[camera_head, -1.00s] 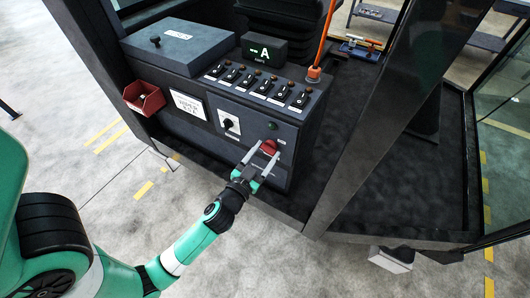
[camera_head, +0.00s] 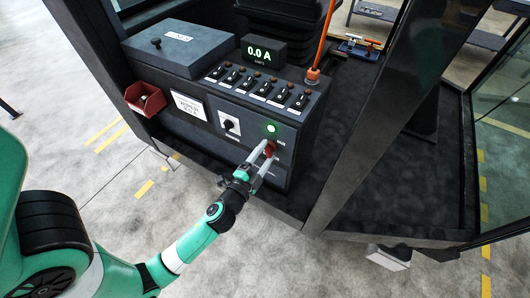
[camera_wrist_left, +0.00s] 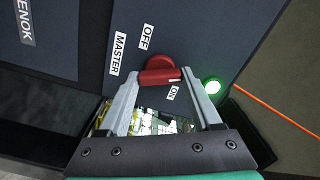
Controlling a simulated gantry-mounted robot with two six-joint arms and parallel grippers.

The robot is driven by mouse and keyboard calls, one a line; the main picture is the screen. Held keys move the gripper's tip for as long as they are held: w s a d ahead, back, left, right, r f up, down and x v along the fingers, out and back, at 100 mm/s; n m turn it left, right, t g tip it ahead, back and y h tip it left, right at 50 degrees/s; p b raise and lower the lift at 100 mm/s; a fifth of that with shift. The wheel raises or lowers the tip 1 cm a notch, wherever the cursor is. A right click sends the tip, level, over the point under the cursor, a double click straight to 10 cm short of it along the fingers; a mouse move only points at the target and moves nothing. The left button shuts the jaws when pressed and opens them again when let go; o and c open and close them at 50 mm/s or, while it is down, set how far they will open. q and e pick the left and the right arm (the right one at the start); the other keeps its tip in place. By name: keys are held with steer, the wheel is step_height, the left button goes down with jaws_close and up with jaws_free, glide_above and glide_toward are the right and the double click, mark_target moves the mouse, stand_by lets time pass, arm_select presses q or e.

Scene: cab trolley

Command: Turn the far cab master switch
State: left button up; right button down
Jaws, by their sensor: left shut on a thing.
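The red master switch (camera_head: 270,149) is on the front panel of the dark cab console (camera_head: 205,138). In the left wrist view the red switch knob (camera_wrist_left: 160,72) sits between the OFF and MASTER labels and the ON label, with its white mark on the ON side. My left gripper (camera_head: 265,152) is shut on the knob, one finger on each side, as the left wrist view (camera_wrist_left: 160,82) also shows. A green lamp (camera_head: 271,128) beside the switch is lit. The display (camera_head: 264,50) on the console reads 0.0 A. My right gripper is not in view.
A row of toggle switches (camera_head: 259,88) lines the console top.

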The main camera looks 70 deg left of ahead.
arm_select(q)
steer(key=m, duration=0.4)
steer(key=shift+m+p, duration=0.4)
stand_by(0.4)
steer(key=o, duration=1.4)
steer(key=b+v, duration=0.3)
steer(key=v, duration=0.8)
steer(key=shift+s+d, duration=0.25)
